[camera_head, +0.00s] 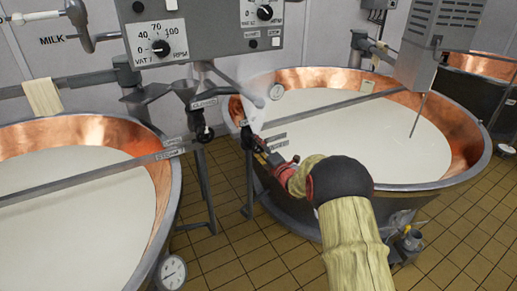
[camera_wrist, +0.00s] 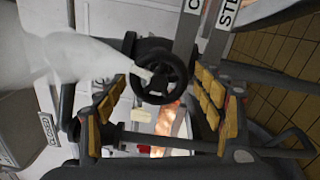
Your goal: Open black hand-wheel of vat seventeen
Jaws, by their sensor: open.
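A black hand-wheel (camera_wrist: 160,72) with a pale centre piece shows in the wrist view, ahead of my gripper (camera_wrist: 160,90). The gripper is open, with its padded fingers on either side and nothing held. The wheel appears between the fingertips and slightly beyond them; I cannot tell whether anything touches. In the head view my gripper (camera_head: 259,142) is at the left rim of the right copper vat (camera_head: 300,79), where it largely hides the valve.
White vapour (camera_wrist: 60,60) covers the left of the wrist view. In the head view, a left vat (camera_head: 50,138), a grey control panel (camera_head: 200,35) and pipework with another valve (camera_head: 204,132) surround the arm.

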